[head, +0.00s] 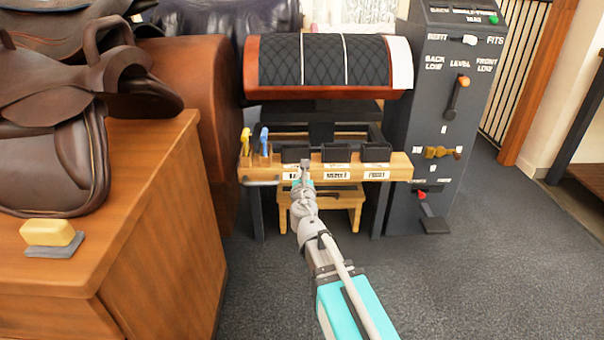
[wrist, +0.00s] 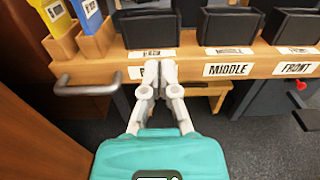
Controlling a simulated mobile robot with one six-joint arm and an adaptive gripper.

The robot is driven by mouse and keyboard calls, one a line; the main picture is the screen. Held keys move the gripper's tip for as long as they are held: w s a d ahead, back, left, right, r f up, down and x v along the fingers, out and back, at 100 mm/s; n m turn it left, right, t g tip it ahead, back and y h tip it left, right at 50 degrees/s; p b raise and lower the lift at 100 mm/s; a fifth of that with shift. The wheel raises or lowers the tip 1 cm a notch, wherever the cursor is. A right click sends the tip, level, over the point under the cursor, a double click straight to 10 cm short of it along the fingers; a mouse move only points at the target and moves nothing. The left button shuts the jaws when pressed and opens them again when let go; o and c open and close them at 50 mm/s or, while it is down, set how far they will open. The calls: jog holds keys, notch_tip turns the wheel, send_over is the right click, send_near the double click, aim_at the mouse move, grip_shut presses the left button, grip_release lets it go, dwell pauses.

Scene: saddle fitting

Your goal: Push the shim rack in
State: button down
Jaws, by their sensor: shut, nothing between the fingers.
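The shim rack (head: 398,168) is a light wooden drawer-like tray under the quilted saddle form in the head view. It stands out in front of the dark frame, with black pockets and labels on its front. A metal handle (wrist: 88,84) sits at its left end in the wrist view. My gripper (head: 305,164) is shut and empty, at the rack's front left of the middle. In the wrist view my gripper (wrist: 160,68) has its fingertips together at the front face, over part of the left label. Whether they touch the wood I cannot tell.
Yellow and blue shims (wrist: 88,10) stand in the rack's left end. A wooden step (head: 345,197) is beneath. A dark control column (head: 440,110) with levers stands close on the right. A wooden cabinet (head: 165,220) with saddles is at left. Carpet in front is clear.

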aim_at(301, 149)
jog(key=w, duration=1.2)
jog(key=shift+w+d, duration=0.2)
jog(key=shift+d, duration=0.05)
jog(key=w, duration=1.3)
jog(key=shift+w+d, duration=0.2)
jog(key=shift+w, duration=0.3)
jog(key=s, duration=1.5)
jog(key=shift+a, duration=0.25)
